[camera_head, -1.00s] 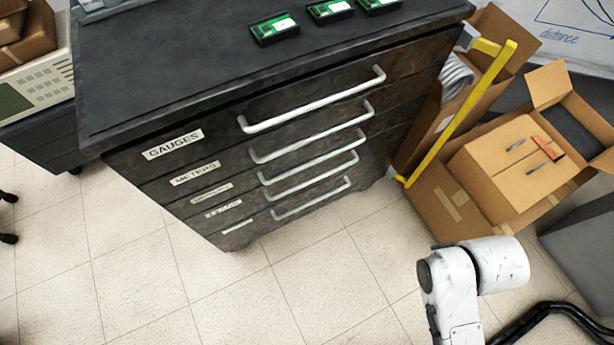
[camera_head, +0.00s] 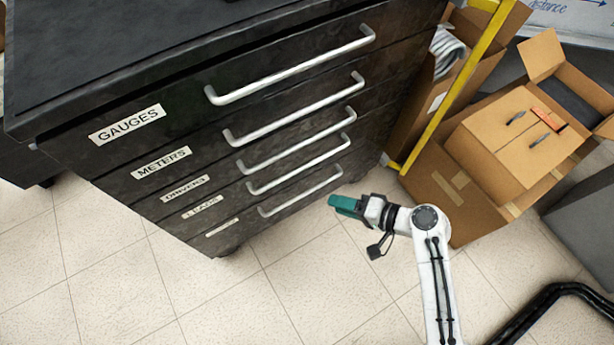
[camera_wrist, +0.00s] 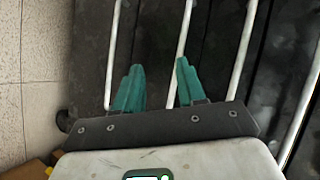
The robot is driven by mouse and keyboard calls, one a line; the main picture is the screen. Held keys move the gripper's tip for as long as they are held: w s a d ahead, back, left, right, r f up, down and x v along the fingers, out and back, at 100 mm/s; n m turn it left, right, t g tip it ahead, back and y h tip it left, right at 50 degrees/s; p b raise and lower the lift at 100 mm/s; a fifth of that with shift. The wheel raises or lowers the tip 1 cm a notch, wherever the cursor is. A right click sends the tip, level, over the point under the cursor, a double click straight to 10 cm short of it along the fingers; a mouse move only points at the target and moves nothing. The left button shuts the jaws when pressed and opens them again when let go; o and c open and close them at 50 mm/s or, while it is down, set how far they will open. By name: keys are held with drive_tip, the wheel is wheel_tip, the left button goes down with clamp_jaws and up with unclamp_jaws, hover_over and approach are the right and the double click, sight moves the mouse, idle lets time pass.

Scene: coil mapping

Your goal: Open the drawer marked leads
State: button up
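The dark cabinet has a stack of drawers with white labels and pale bar handles. The label reading LEADS (camera_head: 202,208) is on the fourth drawer down; that drawer's handle (camera_head: 300,166) is just above the lowest handle. The drawers look shut. My gripper (camera_head: 335,203), with teal fingers, is in front of the lower right of the cabinet, apart from the handles. In the wrist view my gripper (camera_wrist: 160,66) is open and empty. The leads handle (camera_wrist: 184,45) appears to run behind the right finger, and the lowest handle (camera_wrist: 112,50) lies left of the left finger.
Other handles, such as the gauges handle (camera_head: 295,67), stick out above. A yellow frame (camera_head: 455,95) and open cardboard boxes (camera_head: 510,150) stand right of the cabinet. A black tube (camera_head: 545,300) is at lower right. The tiled floor (camera_head: 290,290) in front is clear.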

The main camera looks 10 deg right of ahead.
drive_tip(key=w+a+f+m+t+b, duration=0.1)
drive_tip(key=w+a+m, duration=0.1)
drive_tip(key=w, duration=0.4)
drive_tip(key=w+a+f+m+t+b, duration=0.1)
drive_tip(key=w+a+m+t, duration=0.1)
drive_tip(key=w, duration=0.5)
drive_tip(key=shift+a+f+t, duration=0.3)
drive_tip(key=shift+a+f, duration=0.05)
drive_tip(key=shift+a, duration=0.5)
clamp_jaws()
